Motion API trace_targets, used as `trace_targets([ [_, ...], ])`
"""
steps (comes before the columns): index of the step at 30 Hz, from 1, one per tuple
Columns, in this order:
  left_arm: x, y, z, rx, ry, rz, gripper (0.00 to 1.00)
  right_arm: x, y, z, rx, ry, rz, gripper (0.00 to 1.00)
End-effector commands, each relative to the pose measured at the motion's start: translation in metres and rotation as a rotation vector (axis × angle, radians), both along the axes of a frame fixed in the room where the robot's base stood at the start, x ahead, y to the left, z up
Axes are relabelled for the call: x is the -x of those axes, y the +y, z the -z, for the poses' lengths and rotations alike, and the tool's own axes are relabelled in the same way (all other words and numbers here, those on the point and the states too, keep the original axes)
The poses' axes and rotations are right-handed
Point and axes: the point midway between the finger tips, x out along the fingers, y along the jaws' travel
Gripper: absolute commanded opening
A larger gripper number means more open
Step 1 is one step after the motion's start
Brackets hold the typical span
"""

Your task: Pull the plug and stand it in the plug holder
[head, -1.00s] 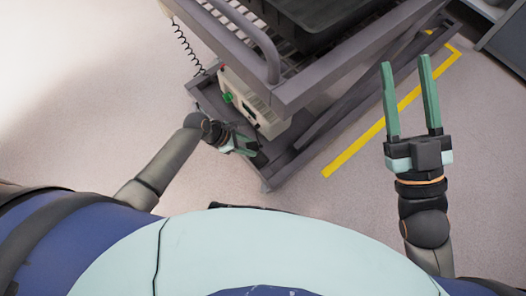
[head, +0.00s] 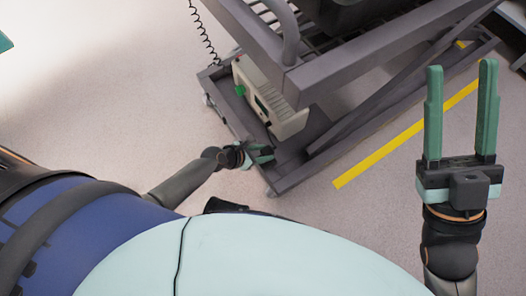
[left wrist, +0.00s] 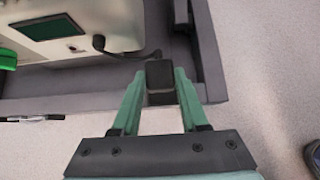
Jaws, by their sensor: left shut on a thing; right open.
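My left gripper (head: 266,154) is low beside the lift cart's base. In the left wrist view (left wrist: 158,95) its green fingers are shut on a black block, which looks like the plug (left wrist: 160,73). A black cable (left wrist: 112,49) runs near it along the control box. The plug is over or in the grey base frame; I cannot tell whether it sits in a socket. My right gripper (head: 460,110) is open and empty, raised over the floor at the right. I cannot make out the plug holder with certainty.
The pale control box (head: 270,98) with a green knob (head: 240,90) hangs on the grey lift cart (head: 345,75). Its base frame (head: 285,182) lies just beyond my left gripper. A yellow floor line (head: 395,140) runs right of the cart. Floor at the left is clear.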

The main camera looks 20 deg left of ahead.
Motion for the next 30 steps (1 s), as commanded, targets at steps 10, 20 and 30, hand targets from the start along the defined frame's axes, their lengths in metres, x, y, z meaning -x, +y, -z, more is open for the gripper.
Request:
trace_targets([
  [10, 0.0, 0.0, 0.026, -0.001, 0.0, 0.001, 0.0, -0.001, 0.003, 0.031, 0.026, 0.003, 0.01, 0.5],
  [20, 0.0, 0.0, 0.042, -0.001, -0.002, 0.001, 0.0, -0.003, 0.006, 0.054, 0.045, 0.015, 0.018, 0.5],
  [30, 0.0, 0.0, 0.046, 0.0, -0.001, 0.001, 0.0, -0.003, 0.007, 0.057, 0.041, 0.017, 0.021, 0.5],
])
